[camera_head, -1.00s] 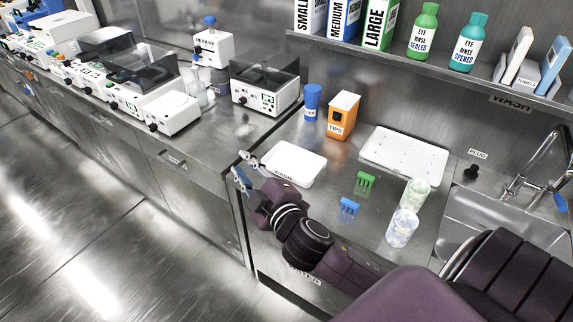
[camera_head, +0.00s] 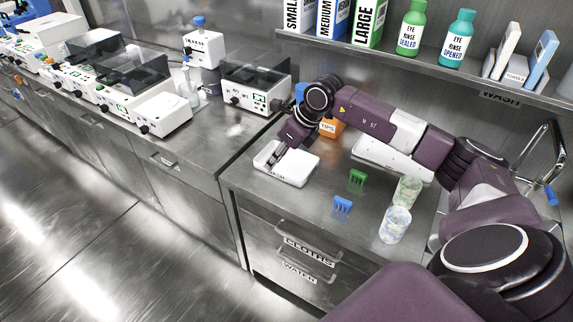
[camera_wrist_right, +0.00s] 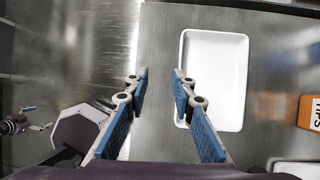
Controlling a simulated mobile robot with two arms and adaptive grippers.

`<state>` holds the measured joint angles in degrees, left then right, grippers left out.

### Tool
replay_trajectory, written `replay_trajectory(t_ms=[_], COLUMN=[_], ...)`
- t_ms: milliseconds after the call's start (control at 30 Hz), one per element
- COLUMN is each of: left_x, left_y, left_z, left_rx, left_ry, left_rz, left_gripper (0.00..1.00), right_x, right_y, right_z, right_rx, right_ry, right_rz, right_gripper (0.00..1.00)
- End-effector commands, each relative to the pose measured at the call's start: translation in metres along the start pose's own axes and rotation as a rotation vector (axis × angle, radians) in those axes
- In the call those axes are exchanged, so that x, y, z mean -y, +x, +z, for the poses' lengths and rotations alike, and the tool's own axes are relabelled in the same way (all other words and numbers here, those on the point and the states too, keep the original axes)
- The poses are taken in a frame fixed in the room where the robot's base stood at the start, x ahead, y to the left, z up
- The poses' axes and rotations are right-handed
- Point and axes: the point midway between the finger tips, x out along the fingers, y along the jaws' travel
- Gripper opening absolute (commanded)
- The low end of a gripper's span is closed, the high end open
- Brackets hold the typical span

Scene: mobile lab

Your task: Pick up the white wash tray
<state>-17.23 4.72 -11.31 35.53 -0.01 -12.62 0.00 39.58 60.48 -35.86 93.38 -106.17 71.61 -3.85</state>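The white wash tray (camera_head: 300,172), a shallow rectangular tray with a "WASH" label on its front, lies on the metal counter in the head view. In the right wrist view the tray (camera_wrist_right: 215,80) is upright in the picture, right of the fingers. My right gripper (camera_head: 275,157) is at the tray's left end. Its blue-padded fingers (camera_wrist_right: 161,80) are apart with nothing between them; the right finger overlaps the tray's left rim in the picture. Whether it touches cannot be told. My left gripper (camera_wrist_right: 35,118) shows small at the wrist view's left edge, its fingers seemingly apart.
An orange tips box (camera_head: 328,128) stands behind the tray, partly hidden by my right arm. A larger white tray (camera_head: 390,160) lies to the right. Green (camera_head: 357,180) and blue (camera_head: 342,206) racks and two tubs (camera_head: 395,225) stand nearer the front. A shelf (camera_head: 440,72) runs above.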

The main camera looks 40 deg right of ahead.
Motion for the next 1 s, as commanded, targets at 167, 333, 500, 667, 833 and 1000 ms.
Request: replay_trajectory(t_ms=[167,333,500,667,833,1000], left_x=[-0.001,-0.001,-0.003,-0.004,-0.004,-0.004], left_y=[-0.001,-0.006,-0.016,-0.023,-0.024,-0.023], left_z=[0.000,-0.001,-0.002,-0.003,-0.004,-0.004], left_rx=[0.000,0.000,-0.001,-0.001,-0.002,-0.002], left_ry=[0.001,0.002,0.002,0.002,0.002,0.002], left_rz=[0.001,0.002,0.004,0.005,0.005,0.005], left_gripper=[1.00,1.00,1.00,1.00,1.00,1.00], right_x=[0.032,0.033,0.032,0.033,0.035,0.035], right_y=[-0.010,0.008,0.028,0.053,0.064,0.065], right_z=[-0.018,-0.020,-0.018,-0.019,-0.020,-0.020], right_rx=[-0.080,-0.084,-0.082,-0.082,-0.080,-0.080], right_ry=[0.002,0.003,0.002,0.003,0.002,0.002], right_rz=[-0.081,-0.080,-0.077,-0.078,-0.079,-0.080], right_gripper=[0.23,0.23,0.23,0.23,0.23,0.23])
